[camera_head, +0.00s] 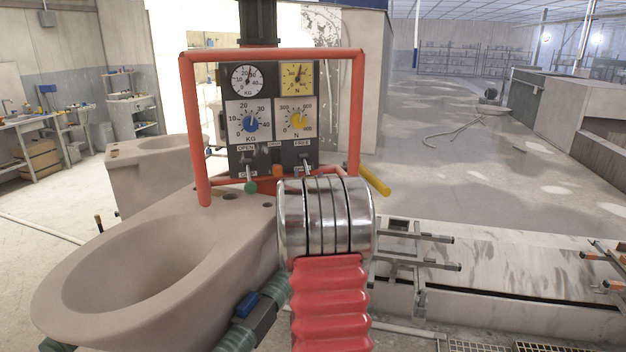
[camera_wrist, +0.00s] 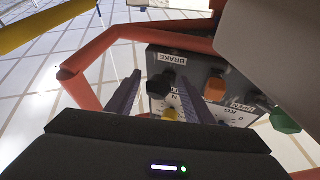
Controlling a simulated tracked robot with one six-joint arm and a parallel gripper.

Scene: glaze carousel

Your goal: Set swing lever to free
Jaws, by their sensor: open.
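The dark panel (camera_head: 270,160) stands inside a red tube frame, with small levers in a row along its lower edge. In the head view my arm hides the gripper.
An orange knob (camera_wrist: 215,87) and a green knob (camera_wrist: 285,120) lie close to the right of the black one. The red frame (camera_wrist: 92,60) passes close on the left. A beige toilet bowl (camera_head: 150,265) stands left of my arm. A yellow bar (camera_head: 374,180) projects at the frame's right.

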